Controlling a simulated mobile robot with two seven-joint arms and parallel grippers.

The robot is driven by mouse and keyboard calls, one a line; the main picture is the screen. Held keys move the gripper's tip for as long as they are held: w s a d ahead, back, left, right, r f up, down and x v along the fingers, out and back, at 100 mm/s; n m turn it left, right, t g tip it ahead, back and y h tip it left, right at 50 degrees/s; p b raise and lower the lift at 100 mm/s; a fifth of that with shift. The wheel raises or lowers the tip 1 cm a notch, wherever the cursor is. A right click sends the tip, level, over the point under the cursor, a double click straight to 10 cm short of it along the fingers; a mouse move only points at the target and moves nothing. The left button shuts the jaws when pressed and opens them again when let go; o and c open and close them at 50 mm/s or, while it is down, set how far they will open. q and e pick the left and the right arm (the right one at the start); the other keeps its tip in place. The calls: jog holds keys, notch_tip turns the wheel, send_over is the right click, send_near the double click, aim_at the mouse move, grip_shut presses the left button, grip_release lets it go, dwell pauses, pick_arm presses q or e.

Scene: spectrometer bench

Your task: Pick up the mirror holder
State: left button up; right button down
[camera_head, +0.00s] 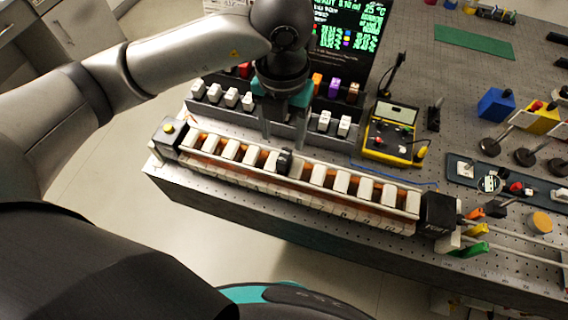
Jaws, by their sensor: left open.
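My left gripper (284,130) points down over the bench, with its two fingers apart. It is above and just behind a long rack (300,190) of white blocks. A small black piece (284,160) sits among the white blocks, just in front of the fingertips. It may be the mirror holder, but I cannot tell for sure. I see nothing between the fingers, though the gripper body hides part of the row behind. My right gripper is not in view.
Small white blocks (230,97) stand in a row behind the rack. A yellow instrument box (393,132) is right of the gripper. A screen (345,35) stands at the back. A black box (438,213) ends the rack.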

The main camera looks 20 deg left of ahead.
aim_at(284, 155)
pick_arm(q)
jog(key=f, duration=0.8)
jog(key=shift+w+d+f+p, duration=0.1)
jog(key=shift+w+f+p, duration=0.15)
jog(key=shift+p, duration=0.15)
jog(key=shift+c, duration=0.4)
grip_shut()
